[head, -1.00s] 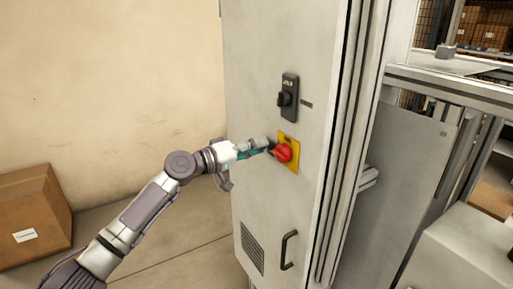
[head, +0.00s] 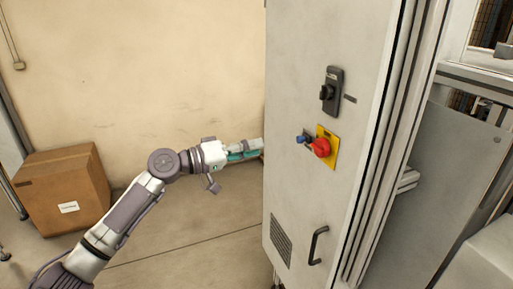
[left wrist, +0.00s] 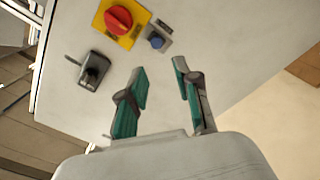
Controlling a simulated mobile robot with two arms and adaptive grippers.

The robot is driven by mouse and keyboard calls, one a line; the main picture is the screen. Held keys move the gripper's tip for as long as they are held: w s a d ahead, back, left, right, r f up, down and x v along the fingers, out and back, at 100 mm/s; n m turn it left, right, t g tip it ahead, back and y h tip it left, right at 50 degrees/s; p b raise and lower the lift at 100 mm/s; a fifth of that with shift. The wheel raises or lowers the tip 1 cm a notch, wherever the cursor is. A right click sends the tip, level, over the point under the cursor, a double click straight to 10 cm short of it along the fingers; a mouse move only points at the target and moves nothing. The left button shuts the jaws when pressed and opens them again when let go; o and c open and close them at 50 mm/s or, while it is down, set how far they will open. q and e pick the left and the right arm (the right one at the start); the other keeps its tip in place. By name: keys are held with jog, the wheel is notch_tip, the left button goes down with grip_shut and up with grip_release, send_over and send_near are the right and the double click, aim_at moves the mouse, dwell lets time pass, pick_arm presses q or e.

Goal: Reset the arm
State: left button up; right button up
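My left gripper (head: 262,150) is at the left edge of the grey cabinet in the head view, apart from the controls. In the left wrist view the left gripper (left wrist: 164,72) has its two teal fingers spread with nothing between them. The red rotary switch (head: 321,147) on its yellow plate (head: 331,159) is to the right of the gripper; it also shows in the left wrist view (left wrist: 118,19). A small blue button (head: 301,140) sits beside it, also in the left wrist view (left wrist: 157,42). My right gripper is not in view.
The tall grey cabinet (head: 297,65) has a black switch (head: 329,92) and a black handle (head: 317,246) on its front. A cardboard box (head: 62,190) stands on the floor by the wall. The floor between box and cabinet is clear.

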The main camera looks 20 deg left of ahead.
pick_arm(q)
jog(key=w+a+f+n+y, duration=0.1)
jog(key=a+f+n+y, duration=0.15)
jog(key=f, duration=1.15)
jog(key=w+a+f+n+y, duration=0.1)
jog(key=a+f+y, duration=0.25)
jog(key=f, duration=0.95)
jog(key=s+a+f+g+y, duration=0.15)
jog(key=s+f, duration=0.35)
jog(key=f, duration=0.6)
jog(key=s+a+f+g+y, duration=0.1)
jog(key=s+f+g+y, duration=0.15)
jog(key=s+f, duration=0.65)
jog(key=s+d+f+m+g+y, duration=0.25)
jog(key=s+f+m+g, duration=0.2)
jog(key=s+f, duration=2.2)
jog(key=s+d+m+g, duration=0.1)
jog(key=s, duration=0.8)
jog(key=s+d+f+m+g+y, duration=0.1)
jog(key=s+d, duration=0.1)
jog(key=s, duration=0.6)
jog(key=shift+s+f, duration=0.25)
jog(key=shift+s, duration=0.1)
